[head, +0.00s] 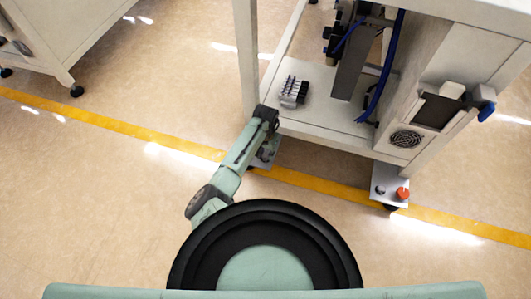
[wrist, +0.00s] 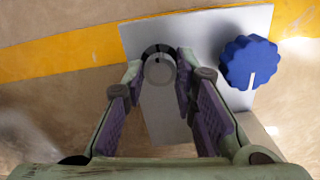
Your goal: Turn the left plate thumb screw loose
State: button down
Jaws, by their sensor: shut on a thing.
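In the wrist view, a small grey round thumb screw (wrist: 159,70) with a dark rim stands on a pale metal plate (wrist: 195,35). My gripper (wrist: 160,66) has its two purple-padded fingers on either side of it and is shut on it. In the head view, the left plate (head: 277,147) shows only in part, low by the machine's near left corner; my arm covers much of it. The thumb screw cannot be made out there.
A blue lobed knob (wrist: 250,62) with a white mark stands right of the thumb screw, close to my right finger. In the head view, another plate (head: 389,176) carries a red knob (head: 402,193) and a small grey knob. The machine frame (head: 246,55) rises beyond my arm.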

jog(key=shift+d+r+p, duration=0.1)
jog(key=shift+r+p, duration=0.05)
jog(key=shift+p, duration=0.35)
jog(key=n+p, duration=0.2)
jog(key=p, duration=0.1)
jog(key=shift+s+r, duration=0.1)
jog(key=shift+s, duration=0.05)
jog(key=n+p, duration=0.1)
jog(key=n, duration=0.1)
jog(key=n+p, duration=0.1)
jog(key=n, duration=0.1)
jog(key=shift+f+n, duration=0.2)
jog(key=shift+n, duration=0.1)
jog(key=n+p, duration=0.1)
jog(key=n, duration=0.3)
jog(key=shift+n, duration=0.3)
jog(key=n, duration=0.4)
jog(key=shift+n, duration=0.4)
jog(key=shift+p, duration=0.3)
jog(key=c, duration=1.3)
grip_release()
